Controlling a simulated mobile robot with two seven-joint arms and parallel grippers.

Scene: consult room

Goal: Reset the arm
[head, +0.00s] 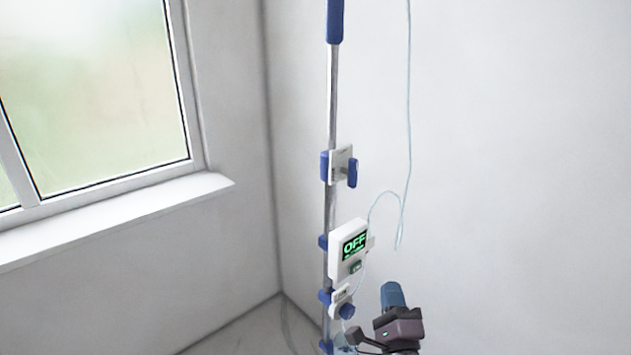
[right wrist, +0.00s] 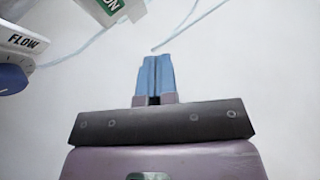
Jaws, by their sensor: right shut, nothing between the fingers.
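My right gripper (head: 392,290) points up at the lower middle of the head view, to the right of the IV pole. Its blue fingers are together and hold nothing; they also show shut in the right wrist view (right wrist: 155,75). The fingers are apart from the pole and its devices. My left gripper is not in view.
The IV pole (head: 332,100) stands in the corner. It carries a white pump box (head: 348,248) reading OFF and a flow clamp with a blue knob (right wrist: 12,78). A thin clear tube (head: 408,120) hangs alongside. A window (head: 95,95) is at left.

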